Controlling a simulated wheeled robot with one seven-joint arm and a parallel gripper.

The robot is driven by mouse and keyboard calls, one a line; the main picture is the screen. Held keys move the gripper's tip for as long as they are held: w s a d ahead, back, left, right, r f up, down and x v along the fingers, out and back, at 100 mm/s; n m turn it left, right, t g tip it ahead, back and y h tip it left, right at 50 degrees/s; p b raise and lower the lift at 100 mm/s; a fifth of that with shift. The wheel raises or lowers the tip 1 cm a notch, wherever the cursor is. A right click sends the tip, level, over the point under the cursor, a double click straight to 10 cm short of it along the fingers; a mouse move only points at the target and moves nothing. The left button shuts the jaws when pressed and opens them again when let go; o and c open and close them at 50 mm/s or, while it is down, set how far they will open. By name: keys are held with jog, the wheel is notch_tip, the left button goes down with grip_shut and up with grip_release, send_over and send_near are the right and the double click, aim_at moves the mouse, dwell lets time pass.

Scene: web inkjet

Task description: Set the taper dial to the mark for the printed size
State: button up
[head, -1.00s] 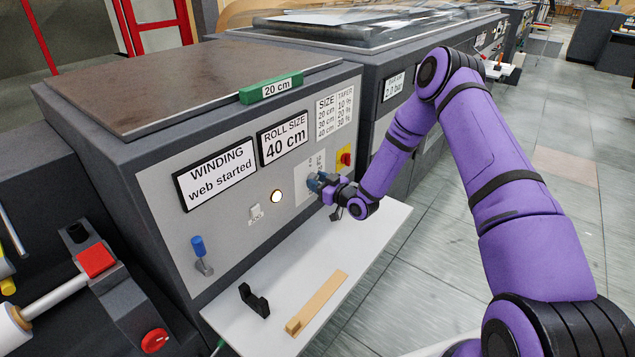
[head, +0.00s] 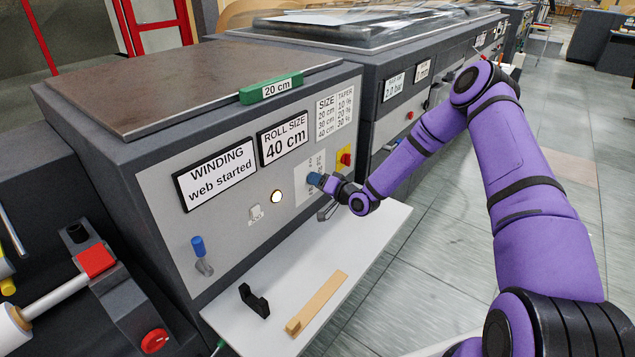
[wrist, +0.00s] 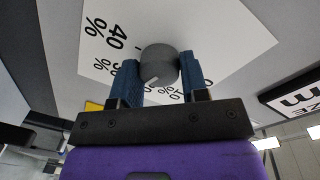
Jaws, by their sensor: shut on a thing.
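The grey taper dial (wrist: 159,64) sits between the two blue fingers of my gripper (wrist: 160,80), which is shut on it. A pale pointer line on the dial faces the lower part of the wrist picture; the mark it meets is partly hidden by my gripper. The white scale plate (wrist: 225,42) shows "40 %" at the left, with other percent marks partly covered. In the head view my gripper (head: 322,181) is at the panel and hides the dial. The roll size sign (head: 284,138) reads 40 cm. The size and taper chart (head: 334,110) pairs sizes with percentages.
A winding sign (head: 216,174) reads "web started". A green tag (head: 271,88) reading 20 cm sits on the cabinet edge. A lit round lamp (head: 277,196), a red knob on yellow (head: 345,158) and a blue-handled lever (head: 199,250) are nearby. A wooden bar (head: 317,302) lies on the shelf.

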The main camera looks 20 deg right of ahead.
jog(key=m, duration=0.5)
jog(key=shift+m, duration=0.3)
dwell(0.4)
jog(key=o, duration=0.9)
jog(key=shift+d, duration=0.1)
jog(key=v, duration=1)
jog(key=shift+s+d+r, duration=0.1)
jog(key=shift+s+d, duration=0.1)
jog(key=shift+d, duration=0.15)
